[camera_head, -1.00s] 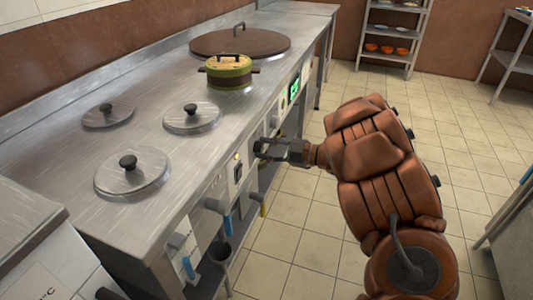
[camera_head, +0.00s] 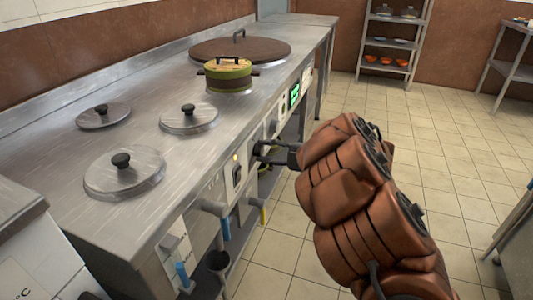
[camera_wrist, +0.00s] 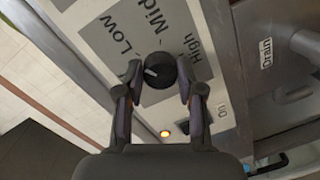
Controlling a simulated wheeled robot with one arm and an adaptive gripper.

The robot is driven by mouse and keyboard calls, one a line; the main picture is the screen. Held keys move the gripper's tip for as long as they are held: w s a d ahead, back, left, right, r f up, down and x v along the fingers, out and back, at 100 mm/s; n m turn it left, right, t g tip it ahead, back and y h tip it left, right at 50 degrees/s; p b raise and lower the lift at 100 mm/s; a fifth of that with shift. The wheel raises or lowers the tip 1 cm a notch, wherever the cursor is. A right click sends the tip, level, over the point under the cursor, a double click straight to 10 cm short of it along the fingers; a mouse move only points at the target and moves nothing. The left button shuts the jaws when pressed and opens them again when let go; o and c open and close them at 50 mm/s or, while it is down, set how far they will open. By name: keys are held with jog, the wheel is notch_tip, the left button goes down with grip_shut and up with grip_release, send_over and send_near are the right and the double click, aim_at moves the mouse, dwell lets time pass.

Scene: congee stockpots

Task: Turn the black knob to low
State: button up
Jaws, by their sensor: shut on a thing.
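The black knob (camera_wrist: 158,71) is on the front panel of the steel counter, seen in the wrist view. It has a light pointer mark on its face, pointing to the side toward Low. A label panel (camera_wrist: 133,45) around it reads Low, Mid and High. My gripper (camera_wrist: 159,84) has one finger on each side of the knob and is shut on it. In the head view my gripper (camera_head: 268,152) reaches the counter front from the right; the knob is hidden there by the fingers.
An amber light (camera_wrist: 165,133) glows beside an On label. A Drain label (camera_wrist: 266,54) and a valve are to the right. Below the counter front are blue-handled taps (camera_head: 226,228). The counter top (camera_head: 60,165) holds several round lids and a yellow-green pot (camera_head: 228,75). The tiled floor is clear.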

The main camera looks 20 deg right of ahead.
dwell(0.3)
jog(key=o, duration=1.1)
jog(key=shift+o, duration=0.2)
jog(key=v, duration=1.2)
jog(key=shift+a, duration=0.1)
